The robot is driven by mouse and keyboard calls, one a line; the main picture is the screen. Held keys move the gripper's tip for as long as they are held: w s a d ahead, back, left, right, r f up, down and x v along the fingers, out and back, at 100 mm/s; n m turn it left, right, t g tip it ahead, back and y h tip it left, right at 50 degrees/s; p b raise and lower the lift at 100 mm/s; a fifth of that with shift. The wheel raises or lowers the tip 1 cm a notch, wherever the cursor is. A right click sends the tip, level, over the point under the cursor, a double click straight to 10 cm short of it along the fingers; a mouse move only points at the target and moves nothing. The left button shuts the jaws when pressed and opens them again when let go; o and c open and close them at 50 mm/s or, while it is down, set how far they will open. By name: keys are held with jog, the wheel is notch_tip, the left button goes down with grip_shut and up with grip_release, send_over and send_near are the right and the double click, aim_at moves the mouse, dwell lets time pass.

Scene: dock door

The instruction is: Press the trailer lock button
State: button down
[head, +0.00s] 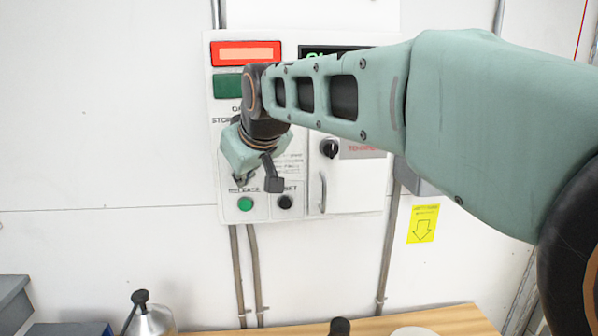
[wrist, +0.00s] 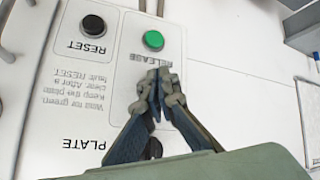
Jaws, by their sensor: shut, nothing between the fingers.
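The control panel (head: 375,200) is a white box on the wall. Its lower left has a green button (head: 246,204) and a black button (head: 285,202). In the wrist view the labels are upside down: the green button (wrist: 154,40) reads RELEASE and the black button (wrist: 93,25) reads RESET. Another dark round button (wrist: 153,149) near PLATE is partly hidden behind my fingers. No readable label says trailer lock. My gripper (wrist: 158,84) is shut and empty, in front of the panel between the PLATE and RELEASE rows. In the head view my gripper (head: 241,180) covers the panel's middle left.
A red lamp (head: 246,54) and a dark green lamp (head: 228,86) are at the panel's top. A small door with a black knob (head: 329,148) and a handle (head: 323,192) is on the right. A wooden surface (head: 460,318) lies below, and a metal can (head: 150,320) stands at lower left.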

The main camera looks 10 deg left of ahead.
jog(key=shift+w, duration=0.15)
jog(key=shift+w+a, duration=0.15)
jog(key=shift+w, duration=0.15)
jog(key=shift+w+p, duration=0.35)
jog(key=shift+w, duration=0.05)
dwell(0.7)
dwell(0.4)
jog(key=shift+s+b, duration=0.45)
jog(key=shift+s, duration=0.35)
